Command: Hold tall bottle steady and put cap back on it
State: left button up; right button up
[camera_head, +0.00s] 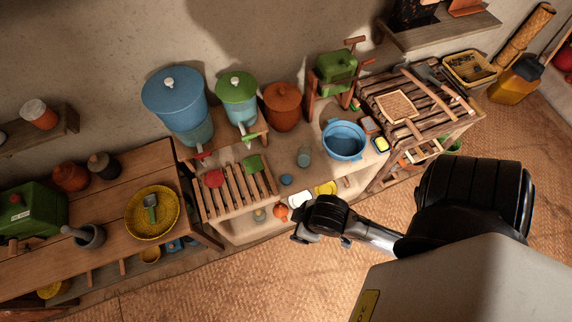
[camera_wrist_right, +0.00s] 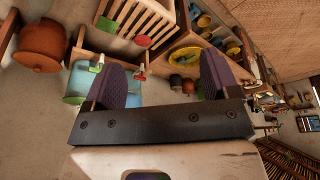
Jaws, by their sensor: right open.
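I cannot clearly make out a tall bottle or its cap. A small grey-green glass or bottle (camera_head: 304,157) stands upright on the low platform. A small round blue thing (camera_head: 286,180) lies in front of it; I cannot tell if it is a cap. My right gripper (camera_head: 298,236) hangs in front of the platform's front edge. In the right wrist view my right gripper (camera_wrist_right: 162,82) is open, with nothing between its fingers. My left gripper is not in view.
A blue basin (camera_head: 343,141) stands on the platform beside the slatted rack (camera_head: 440,110). Blue (camera_head: 176,98) and green (camera_head: 236,88) lidded water containers and an orange pot (camera_head: 283,106) stand behind. A wooden bench (camera_head: 105,190) with a yellow basket (camera_head: 152,228) is at left. The front floor (camera_head: 220,285) is clear.

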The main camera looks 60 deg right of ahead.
jog(key=w+f+m+b, duration=0.35)
jog(key=f+b, duration=0.55)
jog(key=f, duration=0.3)
jog(key=m+g+b, duration=0.4)
jog(key=m+b, duration=1.4)
jog(key=b, duration=0.7)
send_over(286, 180)
notch_tip(286, 180, down, 20)
jog(key=shift+f, duration=0.15)
notch_tip(286, 180, down, 8)
jog(key=shift+r+b, duration=0.1)
jog(key=shift+b, duration=0.9)
jog(key=shift+f, duration=0.4)
